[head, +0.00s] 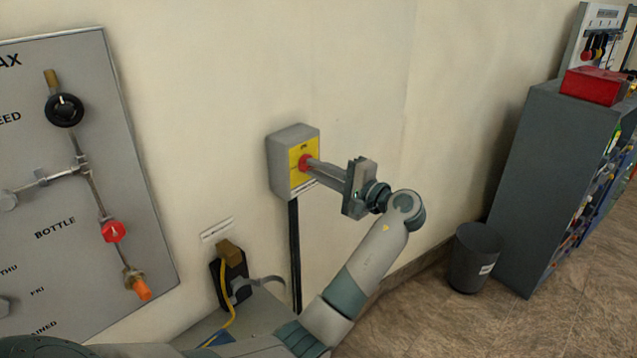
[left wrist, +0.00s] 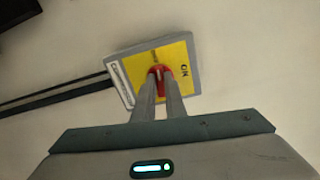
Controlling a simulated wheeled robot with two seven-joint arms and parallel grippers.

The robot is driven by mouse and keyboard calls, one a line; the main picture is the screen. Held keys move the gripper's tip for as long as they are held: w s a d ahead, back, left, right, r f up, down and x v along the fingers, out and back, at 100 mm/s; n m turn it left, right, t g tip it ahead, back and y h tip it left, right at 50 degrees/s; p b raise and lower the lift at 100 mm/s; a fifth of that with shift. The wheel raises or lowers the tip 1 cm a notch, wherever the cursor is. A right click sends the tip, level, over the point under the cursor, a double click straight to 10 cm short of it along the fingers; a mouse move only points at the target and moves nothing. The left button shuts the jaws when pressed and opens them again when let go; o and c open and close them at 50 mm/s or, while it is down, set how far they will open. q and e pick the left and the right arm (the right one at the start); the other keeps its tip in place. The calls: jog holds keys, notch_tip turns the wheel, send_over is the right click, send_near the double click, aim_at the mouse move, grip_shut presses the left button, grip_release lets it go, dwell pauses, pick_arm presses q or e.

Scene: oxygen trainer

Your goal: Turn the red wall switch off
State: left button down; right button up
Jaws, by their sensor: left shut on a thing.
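The red wall switch (head: 305,162) is a red knob on a yellow plate, on a grey box (head: 283,163) fixed to the wall. My left gripper (head: 311,165) reaches it from the right, with its fingers shut on the red knob. In the left wrist view the two fingers (left wrist: 159,86) lie on either side of the red switch (left wrist: 160,71), in front of the yellow plate (left wrist: 172,66). The fingers hide part of the knob, and I cannot read its exact position. My right gripper is not in view.
A grey panel (head: 60,270) with valves and pipes hangs at the left. A socket with a yellow cable (head: 228,295) is below the switch box. A dark bin (head: 473,258) and a grey cabinet (head: 545,175) with a red box (head: 594,86) stand at the right.

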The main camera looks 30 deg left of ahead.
pick_arm(q)
jog(key=shift+f+n+b, duration=0.2)
jog(key=shift+n+b, duration=0.6)
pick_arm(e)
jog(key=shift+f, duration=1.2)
pick_arm(q)
jog(key=c, duration=1.8)
grip_release()
jog(key=shift+r, duration=0.1)
jog(key=shift+d, duration=0.1)
